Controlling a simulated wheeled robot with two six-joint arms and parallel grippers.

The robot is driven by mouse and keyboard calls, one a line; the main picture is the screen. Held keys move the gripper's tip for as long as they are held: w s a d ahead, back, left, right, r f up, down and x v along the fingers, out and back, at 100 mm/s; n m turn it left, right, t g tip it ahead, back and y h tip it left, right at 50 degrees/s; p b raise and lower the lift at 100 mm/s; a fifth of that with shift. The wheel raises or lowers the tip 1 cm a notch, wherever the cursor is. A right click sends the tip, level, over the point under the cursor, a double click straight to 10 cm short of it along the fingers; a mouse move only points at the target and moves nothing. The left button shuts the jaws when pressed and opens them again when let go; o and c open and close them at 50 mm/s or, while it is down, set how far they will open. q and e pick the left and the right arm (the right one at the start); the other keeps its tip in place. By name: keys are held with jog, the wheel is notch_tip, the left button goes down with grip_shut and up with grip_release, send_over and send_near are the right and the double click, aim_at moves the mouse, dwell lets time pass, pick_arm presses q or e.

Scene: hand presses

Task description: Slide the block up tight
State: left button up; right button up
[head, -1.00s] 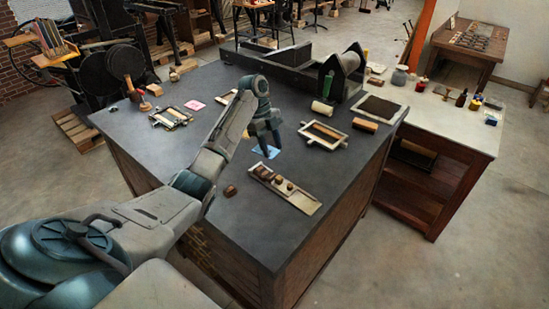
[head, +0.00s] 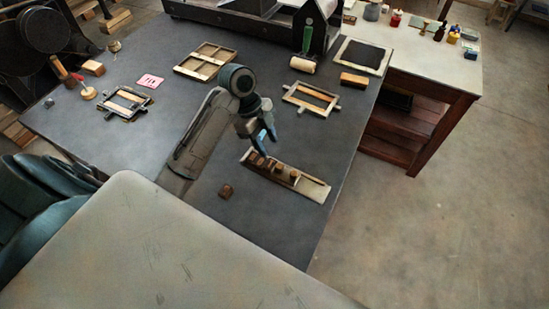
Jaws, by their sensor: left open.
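A long pale tray (head: 313,188) lies on the dark bench top. Several small brown blocks sit in its left and middle part, two of them with round knobs. A loose brown block (head: 225,191) lies on the bench, left of the tray and apart from it. My left gripper (head: 264,145) is open, pointing down just above the tray's far left end, close to the blocks there. I cannot tell whether its fingers touch them. Blue shows at its fingers; whether part of it is a blue card behind is unclear. My right gripper is not in view.
Wooden frames (head: 288,98) and (head: 180,69) lie on the bench (head: 150,125) behind the gripper. A pink card (head: 150,81) and a small dark frame (head: 112,112) lie at left. A roller press stands at the back. Bench right of the tray is clear.

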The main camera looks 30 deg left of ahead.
aim_at(277, 165)
pick_arm(q)
jog(key=b+x, duration=0.2)
jog(key=x, duration=0.3)
jog(key=shift+f+b, duration=0.4)
jog(key=shift+p+x, duration=0.4)
jog(key=shift+x, duration=0.8)
jog(key=shift+d+f, duration=0.15)
jog(key=shift+f, duration=0.1)
grip_shut()
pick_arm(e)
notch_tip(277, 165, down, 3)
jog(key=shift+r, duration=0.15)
